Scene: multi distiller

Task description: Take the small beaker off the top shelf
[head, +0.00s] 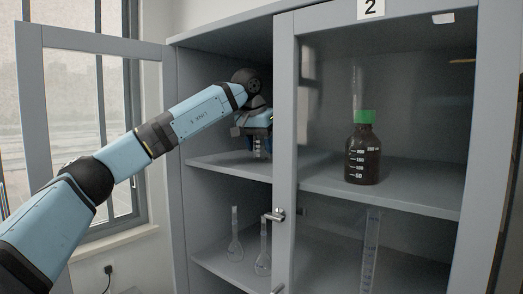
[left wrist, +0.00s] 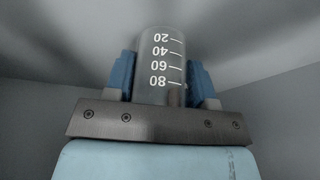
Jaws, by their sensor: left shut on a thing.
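The small beaker (left wrist: 160,62) is clear glass with white marks from 20 to 80. In the left wrist view it sits between the blue fingers of my left gripper (left wrist: 161,80), which is shut on it. In the head view the left gripper (head: 258,142) is inside the open left side of the cabinet, at the upper compartment. A small part of the beaker (head: 260,152) shows below the fingers, just above the top shelf (head: 225,163). I cannot tell whether its base touches the shelf. My right gripper is not in view.
The left cabinet door (head: 33,110) stands open. The right glass door (head: 285,130) is closed, with a handle (head: 276,215) at its edge. Behind it is a brown bottle (head: 363,152) with a green cap. Two flasks (head: 235,245) stand on the lower shelf.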

